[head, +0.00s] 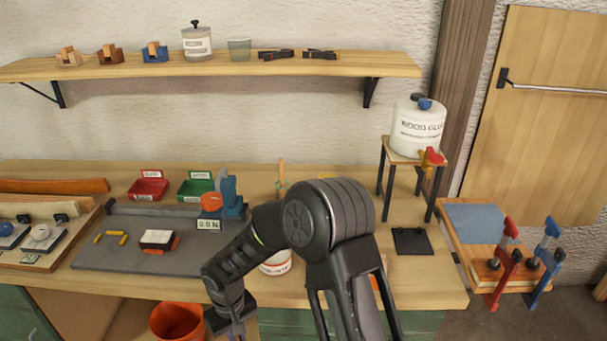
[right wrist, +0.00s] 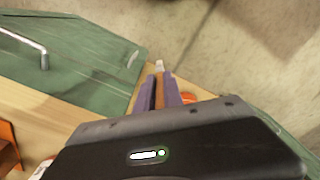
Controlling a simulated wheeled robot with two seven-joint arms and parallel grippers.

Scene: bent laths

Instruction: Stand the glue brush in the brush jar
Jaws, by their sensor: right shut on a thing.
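My right gripper (right wrist: 160,82) is shut on a slim brown thing with a pale tip, which I take to be the glue brush (right wrist: 159,66). In the head view the right gripper (head: 237,332) points down at the bottom edge, in front of the bench, and what it holds is not clear there. A white jar with red lettering (head: 275,266) stands on the bench, largely hidden by my right arm; I cannot tell if it is the brush jar. My left gripper is out of view.
An orange bucket (head: 180,322) stands below the bench front, left of the gripper. A grey mat (head: 100,258) holds a measuring rig (head: 228,197). A wood glue tub (head: 416,130) sits on a stand at right. A clear cup (head: 239,49) is on the shelf.

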